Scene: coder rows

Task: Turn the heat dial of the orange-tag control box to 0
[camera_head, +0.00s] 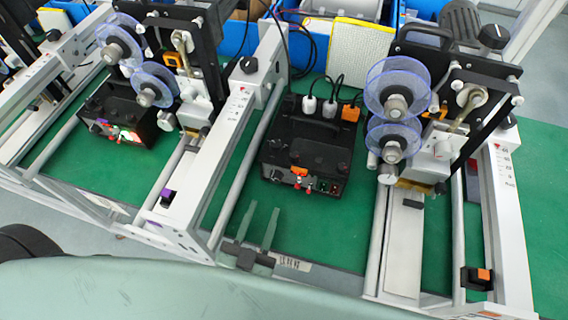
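A black control box (303,150) stands on the green bench in the middle of the head view. A small orange tag (299,171) is on its front, with red switches (303,185) just below. Small dark knobs are near its front face; their settings are too small to read, and I cannot tell which one is the heat dial. My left gripper (264,208) is in front of the box, lower left of it. Its two thin grey fingers are apart, with nothing visible between them, and it does not touch the box. My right gripper is not in view.
Grey and white plugs and an orange plug (350,112) rise behind the box. A coder with blue reels (396,85) stands right. White rails (236,130) flank the box. A second black control box (118,118) is at left. Another orange-marked black part (478,278) is lower right.

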